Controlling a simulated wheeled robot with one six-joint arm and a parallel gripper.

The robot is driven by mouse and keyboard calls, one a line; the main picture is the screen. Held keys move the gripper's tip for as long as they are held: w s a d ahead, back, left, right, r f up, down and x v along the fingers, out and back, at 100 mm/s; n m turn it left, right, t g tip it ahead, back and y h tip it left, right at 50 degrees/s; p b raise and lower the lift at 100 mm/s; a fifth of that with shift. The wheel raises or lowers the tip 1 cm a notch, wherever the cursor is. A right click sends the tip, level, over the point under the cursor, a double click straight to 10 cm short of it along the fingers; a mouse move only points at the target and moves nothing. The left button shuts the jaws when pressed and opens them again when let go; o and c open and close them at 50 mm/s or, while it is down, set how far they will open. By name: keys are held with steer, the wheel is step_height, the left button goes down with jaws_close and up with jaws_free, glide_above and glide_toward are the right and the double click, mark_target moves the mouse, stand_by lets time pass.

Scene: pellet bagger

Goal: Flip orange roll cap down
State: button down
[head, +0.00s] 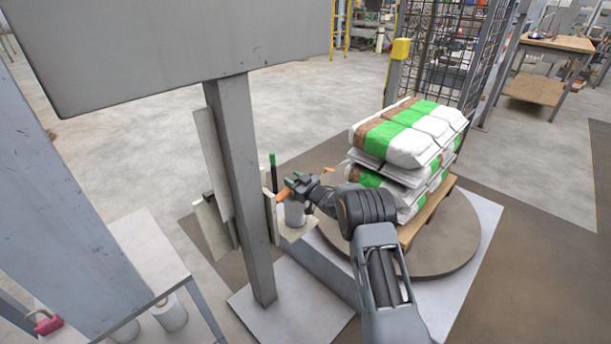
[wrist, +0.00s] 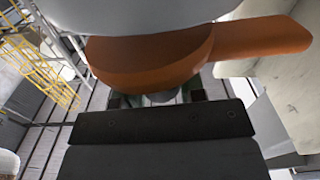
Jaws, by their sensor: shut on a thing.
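The orange roll cap (head: 283,195) is on the bracket beside the grey post, just above a pale roll (head: 295,214). My gripper (head: 293,186) reaches it from the right and is shut on it. In the wrist view the orange cap (wrist: 150,62) fills the upper middle, with an orange arm (wrist: 262,38) running to the right. The pale roll (wrist: 140,14) spans the top edge there. The gripper's dark fingertips (wrist: 157,98) are mostly hidden beneath the cap, so the exact contact cannot be seen.
A grey post (head: 240,190) carrying a large grey panel (head: 180,45) stands close left of the gripper. A green-tipped upright (head: 273,168) rises behind the cap. To the right, stacked white and green bags (head: 410,135) sit on a pallet on a round turntable (head: 455,240).

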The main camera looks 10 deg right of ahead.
steer(key=shift+w+d+f+m, duration=0.1)
steer(key=shift+w+f+m, duration=0.1)
steer(key=shift+f+m, duration=0.45)
steer(key=shift+r, duration=0.1)
steer(key=c, duration=0.9)
jaws_free()
steer(key=shift+o, duration=0.9)
steer(key=shift+d, duration=0.15)
steer(key=p+v, duration=0.3)
steer(key=v, duration=1)
steer(key=shift+s+d, duration=0.25)
steer(key=shift+s, duration=0.05)
